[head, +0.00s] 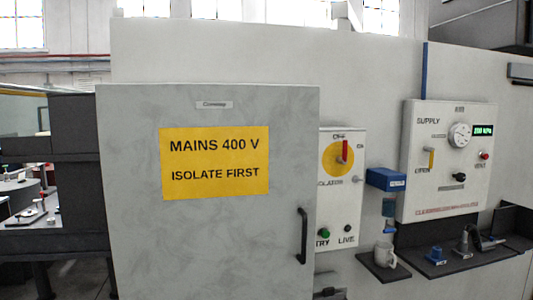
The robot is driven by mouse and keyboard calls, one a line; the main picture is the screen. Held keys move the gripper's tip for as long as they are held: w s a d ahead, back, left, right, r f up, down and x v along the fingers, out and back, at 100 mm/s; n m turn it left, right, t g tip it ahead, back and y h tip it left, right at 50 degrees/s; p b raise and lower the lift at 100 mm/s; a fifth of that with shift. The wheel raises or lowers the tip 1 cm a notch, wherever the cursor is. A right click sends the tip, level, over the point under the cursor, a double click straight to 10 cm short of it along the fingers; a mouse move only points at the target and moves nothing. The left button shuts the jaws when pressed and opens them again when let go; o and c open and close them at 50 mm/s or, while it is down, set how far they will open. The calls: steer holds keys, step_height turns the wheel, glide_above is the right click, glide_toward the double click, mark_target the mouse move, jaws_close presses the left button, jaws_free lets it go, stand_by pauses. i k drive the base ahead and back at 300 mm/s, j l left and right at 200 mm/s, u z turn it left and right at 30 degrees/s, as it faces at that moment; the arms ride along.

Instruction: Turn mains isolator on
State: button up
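The mains isolator is a red handle (345,150) on a yellow disc (331,160), on a white panel (340,205) right of centre in the head view. The red handle stands upright, towards the label OFF above it. A partly readable label, seemingly ON, is at the disc's right. A green button or lamp (324,233) and a dark one (350,228) marked LIVE sit lower on the panel. A large grey door (215,240) with a yellow MAINS 400 V, ISOLATE FIRST sign (214,162) hides the panel's left part. My gripper is not in view.
The door has a dark vertical handle (302,236) at its right edge. A blue box (386,179) juts out right of the isolator. Below it, a shelf holds a white mug (385,255). Farther right is a SUPPLY panel (450,190) with a gauge, above shelves of small items.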

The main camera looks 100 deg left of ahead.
mark_target(343, 160)
steer(key=u, duration=2.9)
